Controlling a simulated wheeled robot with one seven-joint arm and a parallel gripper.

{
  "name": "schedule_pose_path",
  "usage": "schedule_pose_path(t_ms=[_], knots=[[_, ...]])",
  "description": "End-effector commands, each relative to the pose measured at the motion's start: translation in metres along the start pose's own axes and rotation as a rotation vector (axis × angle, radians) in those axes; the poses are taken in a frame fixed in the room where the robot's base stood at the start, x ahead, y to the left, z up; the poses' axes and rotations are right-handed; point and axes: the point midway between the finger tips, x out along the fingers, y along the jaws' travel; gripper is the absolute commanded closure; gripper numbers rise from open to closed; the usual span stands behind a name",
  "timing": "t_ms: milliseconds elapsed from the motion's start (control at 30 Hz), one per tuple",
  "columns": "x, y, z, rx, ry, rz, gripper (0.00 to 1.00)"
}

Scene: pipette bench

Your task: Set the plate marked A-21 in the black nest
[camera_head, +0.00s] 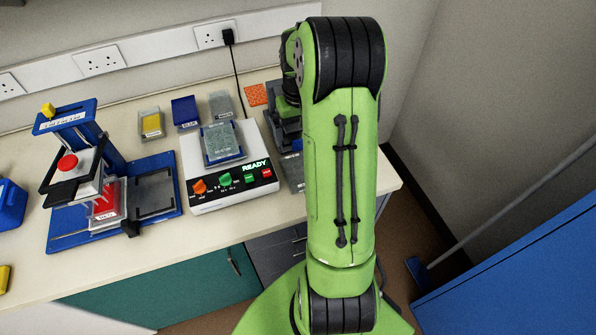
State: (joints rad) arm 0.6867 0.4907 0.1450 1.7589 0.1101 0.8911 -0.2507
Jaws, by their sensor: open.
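A dark square frame, which looks like the black nest (153,193), sits on the right part of a blue press stand (168,161). It appears empty. Several labelled plates are in view: a yellow one (152,123), a blue one (184,111), a grey one (221,105), and a grey-green one (222,144) on a white READY device. Their labels are too small to read, so I cannot tell which is A-21. My gripper (284,128) is a dark shape at the bench's right side, largely hidden behind my green arm. Its fingertips and anything between them are hidden.
The white device (207,199) with coloured knobs stands mid-bench, its cable rising to a wall socket. A red plate (107,204) lies under the press head. An orange mat (256,94) lies at the back. Bare bench shows along the front edge.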

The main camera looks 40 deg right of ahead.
Motion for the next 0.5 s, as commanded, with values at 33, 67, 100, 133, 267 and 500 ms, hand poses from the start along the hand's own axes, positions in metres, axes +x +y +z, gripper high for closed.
schedule_pose_path(t_ms=[33, 67, 100, 133, 267, 500], knots=[[0.006, 0.001, 0.000, 0.001, -0.005, -0.003, 0.00], [0.011, 0.001, 0.000, 0.001, -0.005, -0.003, 0.00], [0.019, 0.001, 0.000, 0.000, -0.007, -0.003, 0.00], [0.027, 0.001, 0.001, 0.000, -0.008, -0.003, 0.00], [0.061, 0.000, 0.001, 0.000, -0.008, -0.004, 0.00], [0.104, 0.000, 0.001, -0.001, -0.004, -0.002, 0.00]])
